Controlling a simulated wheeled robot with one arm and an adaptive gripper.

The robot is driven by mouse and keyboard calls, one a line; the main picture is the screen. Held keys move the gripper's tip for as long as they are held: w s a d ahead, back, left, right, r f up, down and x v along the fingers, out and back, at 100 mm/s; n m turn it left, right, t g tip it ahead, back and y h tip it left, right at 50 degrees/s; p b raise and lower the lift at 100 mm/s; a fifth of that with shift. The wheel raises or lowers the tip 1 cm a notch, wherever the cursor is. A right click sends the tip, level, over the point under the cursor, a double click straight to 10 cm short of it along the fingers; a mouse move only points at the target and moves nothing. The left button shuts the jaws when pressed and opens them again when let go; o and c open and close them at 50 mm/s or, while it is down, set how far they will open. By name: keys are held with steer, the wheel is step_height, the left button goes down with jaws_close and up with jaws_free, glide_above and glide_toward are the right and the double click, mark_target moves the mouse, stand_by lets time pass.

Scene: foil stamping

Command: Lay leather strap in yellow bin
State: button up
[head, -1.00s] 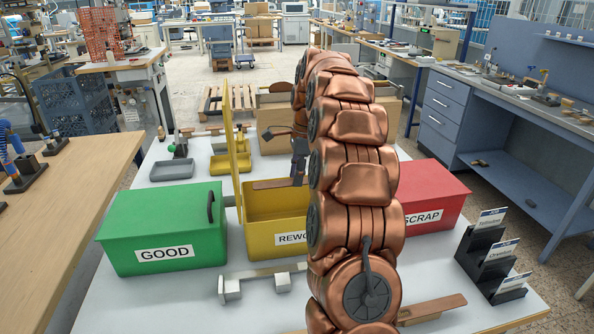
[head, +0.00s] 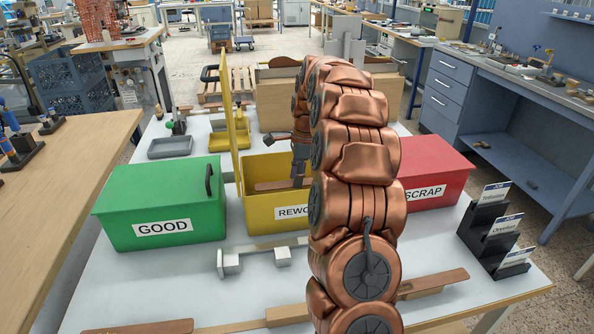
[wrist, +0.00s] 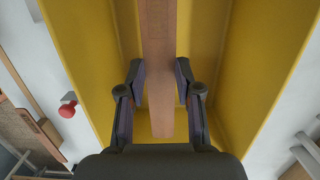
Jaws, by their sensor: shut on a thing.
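The yellow bin (head: 262,213), its label partly hidden by my arm, stands open on the white table with its lid (head: 233,130) upright at its left. My gripper (head: 300,176) is inside the bin's opening, partly hidden by my copper arm. It is shut on the brown leather strap (head: 270,186), which lies level between the bin's walls, below the rim. In the wrist view my gripper (wrist: 160,88) has a finger on each side of the strap (wrist: 158,45), over the bin's yellow inside (wrist: 245,50). The strap's gap to the bin floor cannot be told.
A closed green GOOD bin (head: 160,205) stands left and a closed red SCRAP bin (head: 432,172) right. Black card holders (head: 490,235) stand at the right edge. A grey metal fixture (head: 255,255) and more brown strips (head: 435,282) lie at the front. Small trays (head: 170,146) sit behind.

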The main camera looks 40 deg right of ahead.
steer(key=shift+f+b, duration=0.95)
steer(key=shift+f, duration=3.05)
steer(key=o, duration=0.9)
steer(key=shift+r+p, duration=2.65)
steer(key=shift+r, duration=5.35)
